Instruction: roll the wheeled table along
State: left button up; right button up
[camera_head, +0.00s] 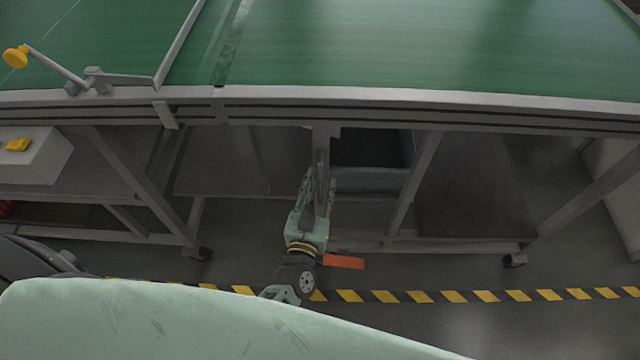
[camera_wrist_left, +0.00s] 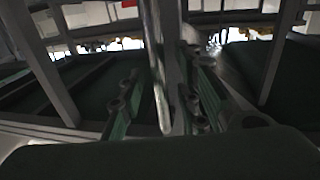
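The wheeled table has a green top with a grey metal frame (camera_head: 400,97) and legs on small casters, and it spans the head view. A grey vertical handle bar (camera_head: 322,165) hangs below its front edge near the middle; the bar also shows in the left wrist view (camera_wrist_left: 154,65). My left gripper (camera_head: 318,187) is at the lower part of this bar. Its fingers (camera_wrist_left: 162,85) stand on either side of the bar, with gaps visible in the wrist view, so it looks open around it. My right gripper is not in view.
A yellow-and-black floor stripe (camera_head: 415,297) runs in front of the table. A white box with a yellow button (camera_head: 18,145) is at the left. Dark panels and a bin (camera_head: 370,180) sit beneath the table. The floor at the lower right is clear.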

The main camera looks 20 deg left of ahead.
pick_arm(q)
jog(key=shift+w, duration=0.25)
jog(key=shift+c, duration=0.2)
grip_shut()
dwell(0.3)
